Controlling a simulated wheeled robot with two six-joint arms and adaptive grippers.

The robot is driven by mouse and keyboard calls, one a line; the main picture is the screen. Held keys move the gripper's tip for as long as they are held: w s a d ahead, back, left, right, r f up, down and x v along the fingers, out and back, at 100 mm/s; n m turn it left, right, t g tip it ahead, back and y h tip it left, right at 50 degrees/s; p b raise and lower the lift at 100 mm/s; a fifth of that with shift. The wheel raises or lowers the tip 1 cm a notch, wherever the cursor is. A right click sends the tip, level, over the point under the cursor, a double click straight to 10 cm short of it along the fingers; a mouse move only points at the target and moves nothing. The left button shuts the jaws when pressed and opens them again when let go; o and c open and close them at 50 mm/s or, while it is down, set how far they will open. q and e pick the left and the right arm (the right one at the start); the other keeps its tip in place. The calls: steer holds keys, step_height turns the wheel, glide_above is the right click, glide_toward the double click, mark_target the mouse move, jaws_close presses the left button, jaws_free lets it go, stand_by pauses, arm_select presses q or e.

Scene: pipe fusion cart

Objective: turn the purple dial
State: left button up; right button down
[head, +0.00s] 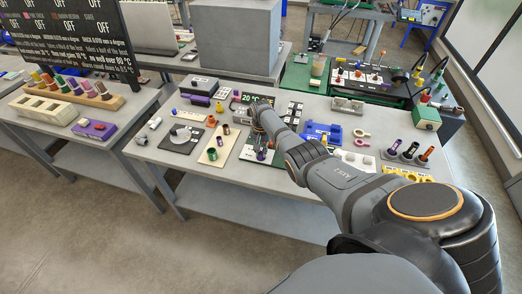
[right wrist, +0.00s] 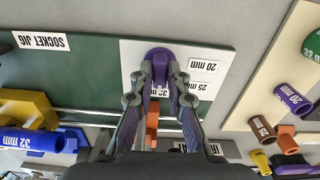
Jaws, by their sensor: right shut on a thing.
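The purple dial (right wrist: 159,54) sits on a white plate (right wrist: 130,50) with labels 20 mm, 25 mm and 32 mm. The plate is on the green socket jig board (right wrist: 75,70). My right gripper (right wrist: 160,72) is shut on the dial, one finger on each side of it, in the right wrist view. The 32 mm label is partly hidden between the fingers. In the head view my right gripper (head: 262,146) points down at the jig, and the dial is small there and partly covered. My left gripper is not in view.
A cream board with colored fittings (head: 218,146) stands left of the jig. In the wrist view, a brown 25 mm pipe (right wrist: 263,128) and a purple 20 mm pipe (right wrist: 292,98) lie at the right.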

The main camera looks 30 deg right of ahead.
mark_target(261, 152)
steer(key=shift+m, duration=0.5)
steer(key=c, duration=1.3)
jaws_free()
step_height(261, 152, up, 12)
